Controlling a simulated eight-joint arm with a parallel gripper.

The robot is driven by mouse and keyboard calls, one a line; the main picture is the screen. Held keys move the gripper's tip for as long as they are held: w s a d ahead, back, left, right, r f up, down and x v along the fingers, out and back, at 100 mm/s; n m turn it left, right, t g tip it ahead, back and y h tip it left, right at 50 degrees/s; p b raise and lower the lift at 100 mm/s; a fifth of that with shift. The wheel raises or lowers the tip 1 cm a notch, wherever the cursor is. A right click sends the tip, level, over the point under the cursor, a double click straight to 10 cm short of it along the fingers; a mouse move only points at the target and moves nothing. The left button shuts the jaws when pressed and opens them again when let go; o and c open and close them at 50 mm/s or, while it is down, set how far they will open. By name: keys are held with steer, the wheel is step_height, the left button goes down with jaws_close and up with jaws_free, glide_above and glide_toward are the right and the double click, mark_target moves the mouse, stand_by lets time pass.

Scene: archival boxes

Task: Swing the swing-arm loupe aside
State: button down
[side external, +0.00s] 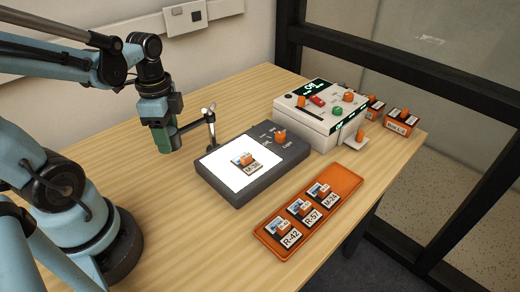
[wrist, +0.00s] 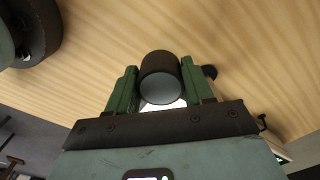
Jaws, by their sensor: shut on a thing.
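The loupe is a dark cylinder with a pale lens (wrist: 160,85), seen between the two green fingers of my gripper (wrist: 159,70) in the wrist view. My gripper is shut on it. In the side view my gripper (side external: 164,138) is low over the table, left of the light box, and mostly hides the loupe head. The loupe's dark swing arm (side external: 192,125) runs from there to an upright post (side external: 211,127) at the light box's back left corner. The light box (side external: 240,192) has a lit white panel, with no loupe over it, bearing one labelled slide (side external: 246,162).
An orange tray (side external: 345,183) with several labelled slides lies right of the light box. A white control machine (side external: 322,118) with coloured knobs stands behind. Small labelled boxes (side external: 397,122) sit near the table's right edge. The wooden table (side external: 150,215) is clear at front left.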

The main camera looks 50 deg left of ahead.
steer(key=shift+c, duration=2.3)
jaws_free()
steer(key=shift+r, duration=0.1)
step_height(320, 180, up, 12)
steer(key=w+d+f+n+t, duration=0.6)
steer(key=d+f+n+t, duration=0.1)
steer(key=d+n, duration=0.1)
steer(key=shift+w+d+n, duration=0.25)
steer(key=shift+d+n, duration=0.15)
steer(key=shift+n, duration=0.1)
